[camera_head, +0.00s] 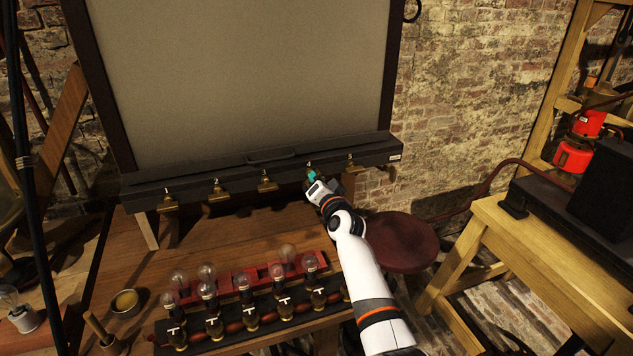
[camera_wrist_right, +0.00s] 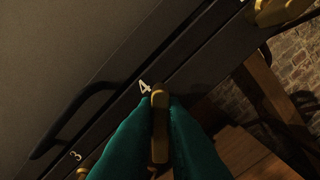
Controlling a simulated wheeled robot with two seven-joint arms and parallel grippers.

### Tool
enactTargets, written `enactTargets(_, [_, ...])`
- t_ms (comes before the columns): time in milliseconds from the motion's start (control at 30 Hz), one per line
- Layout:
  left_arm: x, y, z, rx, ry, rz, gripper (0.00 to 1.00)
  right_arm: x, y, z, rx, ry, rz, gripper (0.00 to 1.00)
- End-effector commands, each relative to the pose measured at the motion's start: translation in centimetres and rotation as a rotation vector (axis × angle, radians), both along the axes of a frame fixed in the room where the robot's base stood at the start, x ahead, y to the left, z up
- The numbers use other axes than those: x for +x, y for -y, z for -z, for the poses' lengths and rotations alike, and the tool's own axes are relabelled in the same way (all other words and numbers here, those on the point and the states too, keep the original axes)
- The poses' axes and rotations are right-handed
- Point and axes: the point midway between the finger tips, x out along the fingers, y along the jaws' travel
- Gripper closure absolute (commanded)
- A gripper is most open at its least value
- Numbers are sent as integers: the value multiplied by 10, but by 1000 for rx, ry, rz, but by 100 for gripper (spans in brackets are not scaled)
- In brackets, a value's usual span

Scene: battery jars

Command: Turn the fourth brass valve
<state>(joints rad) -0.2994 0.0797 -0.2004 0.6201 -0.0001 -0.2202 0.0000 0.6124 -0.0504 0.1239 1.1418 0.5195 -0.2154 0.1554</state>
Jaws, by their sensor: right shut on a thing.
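A row of brass valves runs along the dark ledge (camera_head: 230,174) under the big grey panel. My right gripper (camera_head: 311,176) reaches the fourth valve from the left (camera_head: 309,167), which it partly covers in the head view. In the right wrist view the fourth valve's brass handle (camera_wrist_right: 160,125) stands between the teal fingers (camera_wrist_right: 160,140), just below a white "4". The fingers are shut on it. The third valve (camera_head: 265,182) is to the left and the fifth valve (camera_head: 352,163) to the right. My left gripper is not in view.
Bulbs and small brass fittings stand on a dark rack (camera_head: 180,346) on the wooden bench (camera_head: 130,262). A round dark red stool (camera_head: 400,247) is right of my arm. A wooden table (camera_head: 520,255) with black equipment stands farther right.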

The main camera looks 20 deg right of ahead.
Motion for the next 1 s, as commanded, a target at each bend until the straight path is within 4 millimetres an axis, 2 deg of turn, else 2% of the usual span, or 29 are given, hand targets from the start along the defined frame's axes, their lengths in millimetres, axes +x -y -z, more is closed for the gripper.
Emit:
enactTargets(600, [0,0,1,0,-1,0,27,0,1,3,564,-22,-2,100])
enactTargets(1000, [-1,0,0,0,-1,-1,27,0,1,4,768,-29,0,100])
